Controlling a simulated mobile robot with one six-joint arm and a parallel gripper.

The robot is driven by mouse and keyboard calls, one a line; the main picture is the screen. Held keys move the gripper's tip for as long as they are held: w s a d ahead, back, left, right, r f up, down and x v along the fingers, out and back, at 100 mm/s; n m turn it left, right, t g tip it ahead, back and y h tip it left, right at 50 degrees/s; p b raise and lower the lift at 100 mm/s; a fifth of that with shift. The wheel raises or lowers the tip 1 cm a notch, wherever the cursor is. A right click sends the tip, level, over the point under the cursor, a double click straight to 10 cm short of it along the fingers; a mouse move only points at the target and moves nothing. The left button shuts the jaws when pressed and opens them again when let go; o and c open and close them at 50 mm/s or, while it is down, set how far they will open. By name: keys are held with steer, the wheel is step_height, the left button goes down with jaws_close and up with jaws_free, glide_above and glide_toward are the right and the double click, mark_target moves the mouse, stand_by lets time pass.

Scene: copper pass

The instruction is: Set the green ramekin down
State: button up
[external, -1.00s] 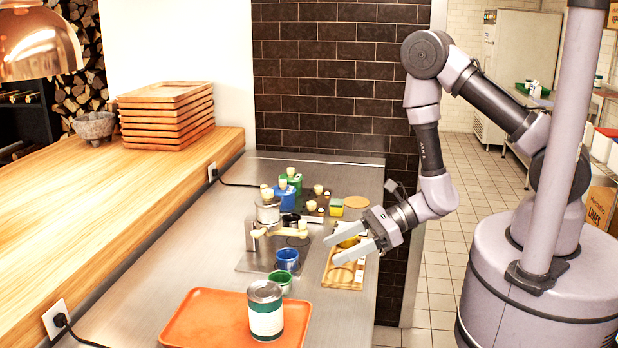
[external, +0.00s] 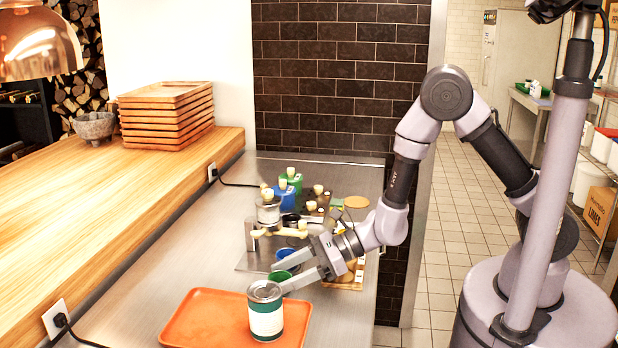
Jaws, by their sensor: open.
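The green ramekin (external: 280,276) stands on the steel counter just behind the orange tray's right rear corner. It is partly hidden by my gripper and a large can. My gripper (external: 283,278) is open, with one finger on the far side of the ramekin and the other on the near side. Whether either finger touches it I cannot tell. A blue ramekin (external: 285,253) stands right behind, partly covered by the far finger.
A large can with a green and white label (external: 266,318) stands on the orange tray (external: 205,318), close to my near fingertip. Several jars and pots crowd the counter behind. A wooden board (external: 348,283) lies under my gripper's wrist.

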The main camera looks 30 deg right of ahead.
steer(key=shift+r, duration=0.1)
jaws_close()
